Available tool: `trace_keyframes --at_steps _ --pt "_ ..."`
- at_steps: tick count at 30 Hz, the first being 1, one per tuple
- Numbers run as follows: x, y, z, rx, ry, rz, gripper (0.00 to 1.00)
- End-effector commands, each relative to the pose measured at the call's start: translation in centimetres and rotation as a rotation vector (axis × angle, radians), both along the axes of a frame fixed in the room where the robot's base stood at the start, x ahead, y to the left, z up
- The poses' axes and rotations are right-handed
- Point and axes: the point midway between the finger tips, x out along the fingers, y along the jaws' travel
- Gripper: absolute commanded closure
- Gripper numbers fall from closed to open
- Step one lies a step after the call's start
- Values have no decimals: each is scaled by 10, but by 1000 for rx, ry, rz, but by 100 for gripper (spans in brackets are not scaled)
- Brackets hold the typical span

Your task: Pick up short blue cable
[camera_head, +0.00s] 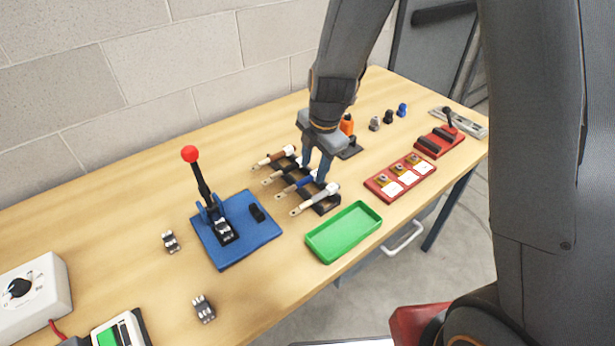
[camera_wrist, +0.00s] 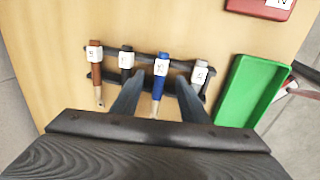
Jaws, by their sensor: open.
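The short blue cable (camera_wrist: 160,76) lies on a dark rack (camera_wrist: 142,57) between a black cable (camera_wrist: 126,62) and a white-grey cable (camera_wrist: 199,76). It carries a white label. A brown cable (camera_wrist: 95,70) lies at the left end of the rack. My gripper (camera_wrist: 157,92) is open above the rack, with one finger on each side of the blue cable. In the head view my gripper (camera_head: 315,172) reaches down over the rack, and the blue cable (camera_head: 304,182) is partly hidden behind the fingers. I cannot tell whether the fingers touch it.
A green tray (camera_head: 312,241) stands right beside the rack at the table's front. A blue base (camera_head: 259,238) with a red-knobbed lever (camera_head: 190,154) stands to the left. A red block (camera_head: 422,182) with labels and an orange-topped item (camera_head: 347,126) are to the right.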

Motion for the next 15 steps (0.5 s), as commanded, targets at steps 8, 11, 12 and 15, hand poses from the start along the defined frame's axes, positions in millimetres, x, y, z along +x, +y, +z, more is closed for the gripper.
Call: trace_keyframes --at_steps 8,11,12,15 --pt "4 1 -22 0 1 -3 60" --pt "4 2 -23 0 -1 -3 60" --pt "4 2 -23 0 -1 -2 60" --pt "4 2 -23 0 -1 -2 60"
